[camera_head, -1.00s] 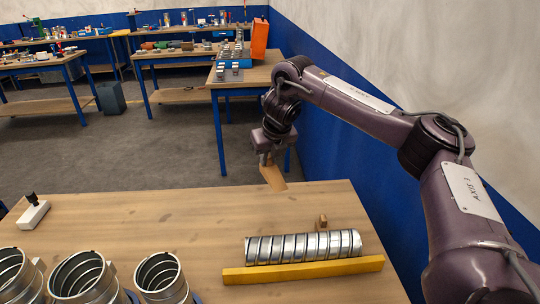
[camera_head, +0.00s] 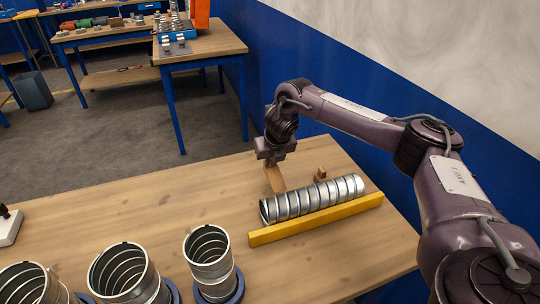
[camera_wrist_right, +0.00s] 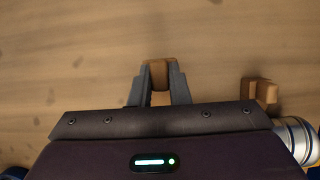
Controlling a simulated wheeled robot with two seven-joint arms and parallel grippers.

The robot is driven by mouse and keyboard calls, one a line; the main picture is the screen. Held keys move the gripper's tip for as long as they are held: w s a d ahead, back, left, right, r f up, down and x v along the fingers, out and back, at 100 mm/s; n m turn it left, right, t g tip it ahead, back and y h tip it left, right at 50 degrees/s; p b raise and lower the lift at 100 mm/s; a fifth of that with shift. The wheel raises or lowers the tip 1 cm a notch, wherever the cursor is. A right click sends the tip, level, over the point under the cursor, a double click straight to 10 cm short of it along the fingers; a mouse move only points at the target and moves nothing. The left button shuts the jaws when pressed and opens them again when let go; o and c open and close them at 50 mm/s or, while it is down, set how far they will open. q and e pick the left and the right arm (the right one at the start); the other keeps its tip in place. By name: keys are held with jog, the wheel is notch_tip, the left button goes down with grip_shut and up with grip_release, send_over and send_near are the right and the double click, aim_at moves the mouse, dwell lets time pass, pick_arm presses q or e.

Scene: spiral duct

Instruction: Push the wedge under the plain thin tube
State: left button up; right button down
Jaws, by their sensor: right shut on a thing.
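A silver tube with spiral seams (camera_head: 312,198) lies on its side on the wooden table, along the back of a yellow bar (camera_head: 316,219). My right gripper (camera_head: 274,162) is behind the tube's left part, shut on a tan wooden wedge (camera_head: 276,179) that points down at the table. The wedge also shows between the fingers in the right wrist view (camera_wrist_right: 160,72). Whether its tip touches the table or tube I cannot tell. A second small wooden wedge or block (camera_head: 321,174) stands behind the tube's right half and shows in the right wrist view (camera_wrist_right: 262,92). My left gripper is out of view.
Several open silver spiral tubes stand at the front left, one on a blue ring (camera_head: 222,289). A white block with a black knob (camera_head: 9,224) is at the left edge. The table's middle left is bare. A blue wall runs behind my right arm.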

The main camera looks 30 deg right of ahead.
aim_at(276, 178)
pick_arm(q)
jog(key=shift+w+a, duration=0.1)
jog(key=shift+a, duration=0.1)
pick_arm(e)
jog(key=shift+f, duration=0.5)
jog(key=shift+f+b, duration=1.75)
jog(key=shift+f, duration=0.65)
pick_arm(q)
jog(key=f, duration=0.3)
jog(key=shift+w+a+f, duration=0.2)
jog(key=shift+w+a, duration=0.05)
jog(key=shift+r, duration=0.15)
pick_arm(e)
jog(key=shift+s, duration=0.15)
pick_arm(q)
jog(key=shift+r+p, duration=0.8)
jog(key=shift+p, duration=0.15)
pick_arm(e)
jog(key=shift+s+a, duration=0.2)
jog(key=shift+s, duration=0.55)
jog(key=shift+s+a, duration=0.15)
jog(key=shift+s, duration=0.55)
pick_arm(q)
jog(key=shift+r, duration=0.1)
pick_arm(e)
jog(key=shift+s, duration=0.2)
